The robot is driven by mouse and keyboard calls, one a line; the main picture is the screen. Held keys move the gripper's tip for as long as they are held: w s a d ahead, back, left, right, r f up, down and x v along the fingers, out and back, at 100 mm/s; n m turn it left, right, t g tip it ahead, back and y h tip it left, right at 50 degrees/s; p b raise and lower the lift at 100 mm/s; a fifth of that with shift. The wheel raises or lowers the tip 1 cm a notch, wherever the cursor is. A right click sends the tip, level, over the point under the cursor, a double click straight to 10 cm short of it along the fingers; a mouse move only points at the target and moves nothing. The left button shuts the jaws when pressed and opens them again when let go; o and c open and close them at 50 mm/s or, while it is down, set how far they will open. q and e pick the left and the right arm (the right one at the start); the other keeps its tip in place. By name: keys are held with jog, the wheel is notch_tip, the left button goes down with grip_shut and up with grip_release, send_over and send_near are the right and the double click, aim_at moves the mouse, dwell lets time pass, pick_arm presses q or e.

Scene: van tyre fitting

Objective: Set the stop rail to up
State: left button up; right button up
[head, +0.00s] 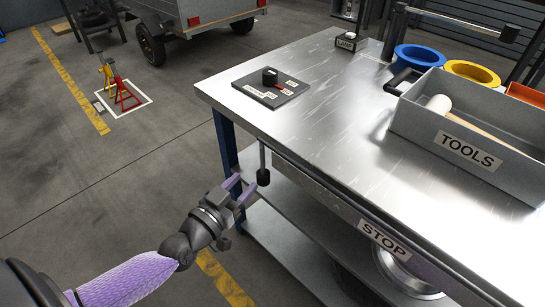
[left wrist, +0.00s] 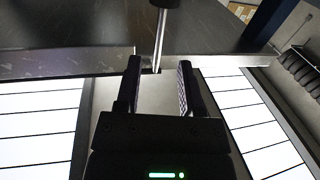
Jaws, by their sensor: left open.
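The stop rail (head: 330,199) runs along the near edge of the steel bench, below the level of its top, with a STOP label (head: 384,238) on that side. Near its left end a thin metal rod (head: 262,155) hangs down and ends in a black knob (head: 263,177). My left gripper (head: 243,186) is open and empty, just left of the knob. In the left wrist view, the rod (left wrist: 160,40) and knob (left wrist: 166,3) show beyond the open fingers (left wrist: 159,72), roughly in line with the gap. I see no contact. My right gripper is out of view.
A blue leg (head: 226,140) and lower shelf (head: 262,225) are near my gripper.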

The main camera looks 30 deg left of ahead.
aim_at(263, 173)
pick_arm(q)
jog(key=w, duration=0.2)
jog(key=w+b, duration=0.1)
jog(key=w, duration=0.5)
jog(key=shift+d+b, duration=0.3)
jog(key=shift+c, duration=0.2)
grip_shut()
dwell(0.7)
